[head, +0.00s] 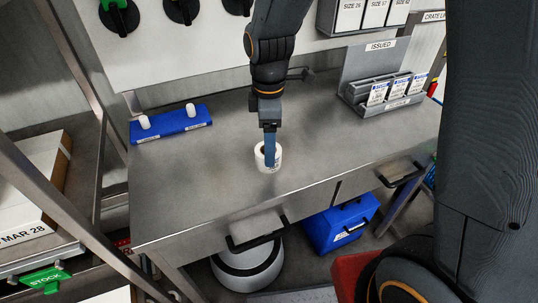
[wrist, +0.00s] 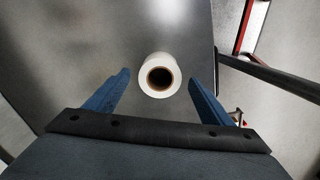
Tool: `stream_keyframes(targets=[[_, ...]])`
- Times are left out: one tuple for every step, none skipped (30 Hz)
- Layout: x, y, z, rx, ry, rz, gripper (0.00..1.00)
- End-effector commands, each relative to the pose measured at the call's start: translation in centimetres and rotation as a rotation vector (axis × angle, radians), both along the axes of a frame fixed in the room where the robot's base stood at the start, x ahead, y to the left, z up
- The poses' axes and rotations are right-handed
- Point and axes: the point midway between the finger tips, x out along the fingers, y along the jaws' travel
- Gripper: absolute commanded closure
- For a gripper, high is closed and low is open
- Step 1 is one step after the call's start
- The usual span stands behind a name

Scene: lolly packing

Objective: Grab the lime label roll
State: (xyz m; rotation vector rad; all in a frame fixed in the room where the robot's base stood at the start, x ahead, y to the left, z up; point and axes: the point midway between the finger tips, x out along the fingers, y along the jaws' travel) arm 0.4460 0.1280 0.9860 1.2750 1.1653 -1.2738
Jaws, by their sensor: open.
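A white label roll (head: 277,160) with a dark core stands upright on the steel table, near the middle of its front part. No lime colour shows on it in either view. My gripper (head: 269,160) points down at the roll, and a blue finger covers part of it in the head view. In the wrist view the roll (wrist: 159,75) sits between the tips of the two blue fingers (wrist: 159,80), with a gap on each side. The fingers are open and hold nothing. The roll's lower part is partly hidden.
A blue holder (head: 170,124) with two white pegs stands at the table's left. A grey rack (head: 384,97) marked ISSUED holds several cards at the back right. A blue box (head: 340,222) and a round white machine (head: 248,264) are below the table. The tabletop around the roll is clear.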

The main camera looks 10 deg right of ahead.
Motion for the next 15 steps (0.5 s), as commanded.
stream_keyframes(targets=[[-0.2, 0.0, -0.5, -0.002, 0.005, 0.0, 0.25], [-0.2, 0.0, -0.8, -0.002, 0.005, 0.0, 0.25], [-0.2, 0.1, -1.3, -0.002, 0.005, -0.001, 0.25], [-0.2, 0.1, -1.6, -0.001, 0.006, -0.001, 0.25], [-0.1, 0.2, -2.0, -0.002, 0.004, -0.001, 0.25], [-0.2, 0.2, -2.4, -0.002, 0.005, -0.001, 0.25], [-0.1, 0.2, -2.8, -0.002, 0.004, -0.001, 0.25], [-0.1, 0.2, -3.2, -0.002, 0.004, -0.001, 0.25], [-0.1, 0.2, -3.6, -0.002, 0.004, -0.001, 0.25], [-0.1, 0.2, -3.8, -0.001, 0.003, -0.001, 0.25], [-0.1, 0.2, -4.0, -0.001, 0.002, -0.001, 0.25], [-0.1, 0.2, -4.2, -0.001, 0.002, -0.001, 0.25], [-0.1, 0.2, -4.4, -0.001, 0.002, -0.001, 0.25], [-0.1, 0.2, -4.5, -0.001, 0.002, -0.001, 0.25], [-0.1, 0.2, -4.5, -0.001, 0.002, -0.001, 0.25]])
